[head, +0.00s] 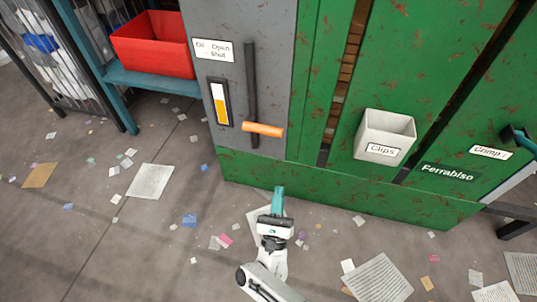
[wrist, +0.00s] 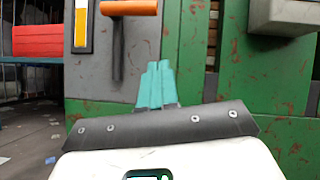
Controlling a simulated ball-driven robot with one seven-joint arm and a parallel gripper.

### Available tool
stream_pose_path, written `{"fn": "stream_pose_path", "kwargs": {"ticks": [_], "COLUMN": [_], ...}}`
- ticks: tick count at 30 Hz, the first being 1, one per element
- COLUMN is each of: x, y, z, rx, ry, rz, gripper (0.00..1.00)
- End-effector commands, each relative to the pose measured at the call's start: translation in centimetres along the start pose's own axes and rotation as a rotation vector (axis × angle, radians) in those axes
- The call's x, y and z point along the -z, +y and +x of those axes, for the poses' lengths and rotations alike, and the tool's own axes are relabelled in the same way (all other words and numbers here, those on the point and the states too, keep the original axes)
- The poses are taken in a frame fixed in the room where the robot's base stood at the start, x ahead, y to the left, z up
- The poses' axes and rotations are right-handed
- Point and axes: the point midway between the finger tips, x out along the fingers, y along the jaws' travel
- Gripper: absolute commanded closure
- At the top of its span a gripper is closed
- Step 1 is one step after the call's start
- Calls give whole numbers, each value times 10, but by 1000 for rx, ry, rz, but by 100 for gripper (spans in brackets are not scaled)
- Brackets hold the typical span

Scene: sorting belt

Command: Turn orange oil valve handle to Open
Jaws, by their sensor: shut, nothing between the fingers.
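The orange oil valve handle (head: 263,130) sits on the lower part of a dark vertical pipe (head: 251,80) on the grey panel. It lies roughly level, crossing the pipe and reaching to the right. It also shows at the top of the wrist view (wrist: 129,7). A label (head: 213,50) reading "Oil - Open - Shut" is above left, over a gauge (head: 220,102) with an orange column. My gripper (head: 278,195) has teal fingers, shut and empty, below the handle and apart from it. The fingers also show in the wrist view (wrist: 157,82).
A white "Clips" bin (head: 385,135) hangs on the green machine (head: 335,185) at right, near a "Crimp" lever (head: 517,140). A red bin (head: 152,45) stands on a teal shelf (head: 150,80) at left. Paper scraps litter the open floor.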

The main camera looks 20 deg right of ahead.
Motion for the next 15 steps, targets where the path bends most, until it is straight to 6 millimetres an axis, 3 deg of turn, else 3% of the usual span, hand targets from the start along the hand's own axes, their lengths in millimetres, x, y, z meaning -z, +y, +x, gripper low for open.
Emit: {"fn": "stream_pose_path", "kwargs": {"ticks": [15], "x": [1], "y": [-2], "z": [2], "rx": [16], "ry": [-6], "rz": [12], "gripper": [100]}}
